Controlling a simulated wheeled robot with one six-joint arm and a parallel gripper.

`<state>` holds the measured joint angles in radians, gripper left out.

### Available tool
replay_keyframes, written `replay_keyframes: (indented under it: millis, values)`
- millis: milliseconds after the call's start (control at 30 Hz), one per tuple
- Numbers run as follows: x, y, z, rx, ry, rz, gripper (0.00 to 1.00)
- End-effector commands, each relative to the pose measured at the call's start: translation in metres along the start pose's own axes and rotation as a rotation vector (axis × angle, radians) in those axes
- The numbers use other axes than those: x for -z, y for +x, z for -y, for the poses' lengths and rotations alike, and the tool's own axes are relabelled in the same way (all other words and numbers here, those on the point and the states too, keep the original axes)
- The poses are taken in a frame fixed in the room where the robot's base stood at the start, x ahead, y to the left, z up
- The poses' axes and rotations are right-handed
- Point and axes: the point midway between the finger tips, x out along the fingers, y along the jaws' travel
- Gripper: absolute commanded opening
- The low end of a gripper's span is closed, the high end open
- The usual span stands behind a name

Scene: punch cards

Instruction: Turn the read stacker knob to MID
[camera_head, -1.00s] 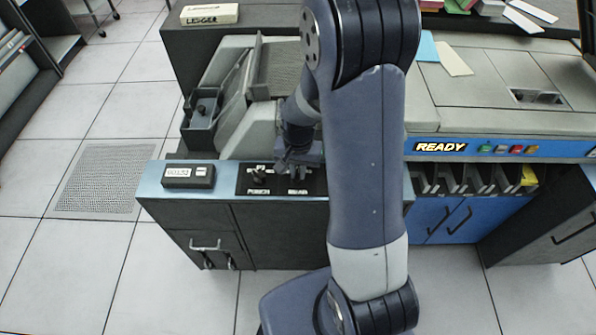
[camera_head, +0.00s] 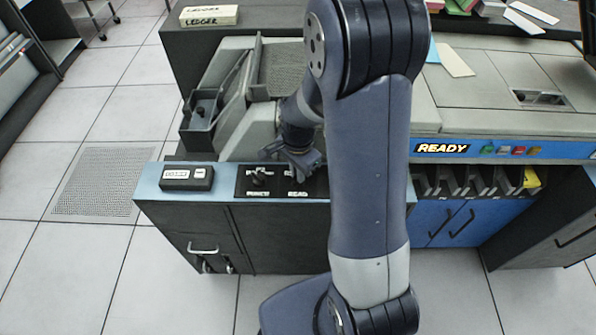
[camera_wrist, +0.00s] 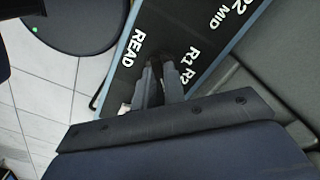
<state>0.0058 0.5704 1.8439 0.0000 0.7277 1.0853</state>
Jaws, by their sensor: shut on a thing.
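My gripper (camera_head: 298,172) reaches down to the black knob panel (camera_head: 280,194) on the counter's front edge, over its right part marked READ. In the wrist view my gripper (camera_wrist: 160,82) has its two grey fingers close together beside the READ lettering, shut on the read stacker knob. The fingers hide most of this dark knob, so its pointer setting cannot be read. The labels R1, R2 and MID show on the panel in the wrist view. The punch knob (camera_head: 259,176) stands upright to the left of my gripper, untouched.
A small black counter box (camera_head: 187,177) sits left of the panel. The grey card machine (camera_head: 248,135) rises just behind my gripper. Blue cabinets (camera_head: 455,217) and card pockets lie to the right. Open tiled floor (camera_head: 65,270) is at the left.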

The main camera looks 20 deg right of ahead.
Motion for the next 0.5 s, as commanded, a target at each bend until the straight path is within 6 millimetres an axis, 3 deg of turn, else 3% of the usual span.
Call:
replay_keyframes:
  millis: [433,467,500]
  values:
    - [0.0002,-0.0005,0.0003,0.001,0.009,-0.001,0.0]
    - [0.0002,-0.0005,0.0004,0.001,0.009,-0.001,0.12]
    - [0.0002,-0.0004,0.0003,0.001,0.009,-0.001,0.16]
